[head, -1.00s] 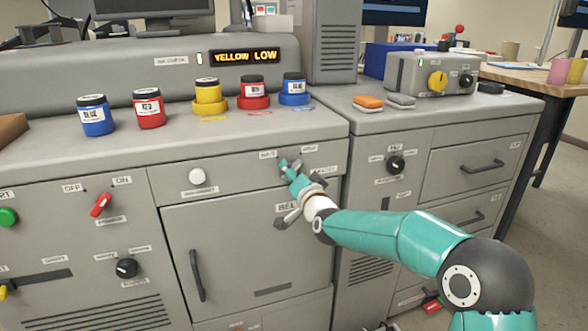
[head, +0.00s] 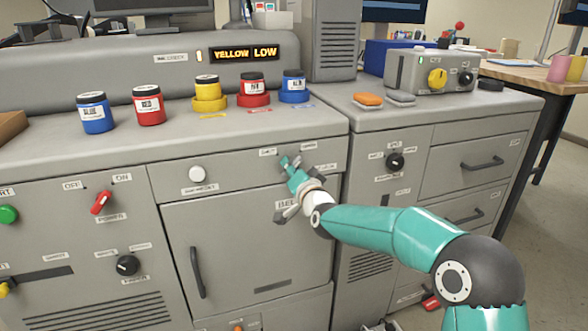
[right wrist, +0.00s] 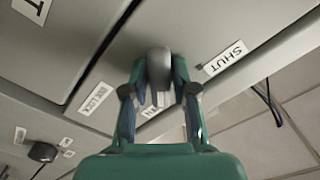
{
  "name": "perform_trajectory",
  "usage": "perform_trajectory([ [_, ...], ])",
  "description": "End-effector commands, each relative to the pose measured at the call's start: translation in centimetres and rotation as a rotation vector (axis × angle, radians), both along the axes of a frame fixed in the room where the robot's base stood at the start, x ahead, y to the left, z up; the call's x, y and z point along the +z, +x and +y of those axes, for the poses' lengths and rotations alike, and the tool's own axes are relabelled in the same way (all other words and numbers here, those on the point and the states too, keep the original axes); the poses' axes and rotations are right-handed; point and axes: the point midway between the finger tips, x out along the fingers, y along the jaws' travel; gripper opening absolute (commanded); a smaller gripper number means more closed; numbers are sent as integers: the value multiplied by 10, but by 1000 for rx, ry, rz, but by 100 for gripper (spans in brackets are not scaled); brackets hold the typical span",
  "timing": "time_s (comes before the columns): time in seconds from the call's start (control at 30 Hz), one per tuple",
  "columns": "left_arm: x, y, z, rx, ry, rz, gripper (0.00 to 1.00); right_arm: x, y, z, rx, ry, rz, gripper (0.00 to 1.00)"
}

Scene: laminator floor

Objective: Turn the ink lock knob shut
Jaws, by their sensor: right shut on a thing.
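The ink lock knob (right wrist: 159,66) is a grey bar-shaped knob on the cabinet's upper front panel, between the fingers of my right gripper in the right wrist view. My right gripper (head: 290,164) is shut on it; its fingers (right wrist: 159,88) lie along both sides. In the head view the gripper mostly hides the knob. Another label is partly hidden behind the fingers. Exactly where the knob points is unclear.
A cabinet door with a dark handle (head: 197,272) is below the panel. Blue (head: 95,113) and red (head: 148,105) jars stand on the worktop, with several others on coloured bases. A white button (head: 197,174) is left of the knob. A dark knob (head: 395,161) is to the right.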

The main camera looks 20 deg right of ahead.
Motion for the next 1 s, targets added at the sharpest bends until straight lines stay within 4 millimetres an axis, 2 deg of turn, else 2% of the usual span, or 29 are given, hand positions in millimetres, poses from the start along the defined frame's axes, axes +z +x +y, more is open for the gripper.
perform_trajectory([
  [0.37, -12, 0, 0, 0, 0, 0, 40, -3, 0, -1, -5, -150, -5, 0],
  [1.0, -21, 0, 0, 0, 0, 0, 40, -3, 1, -1, -2, -735, -23, 0],
])
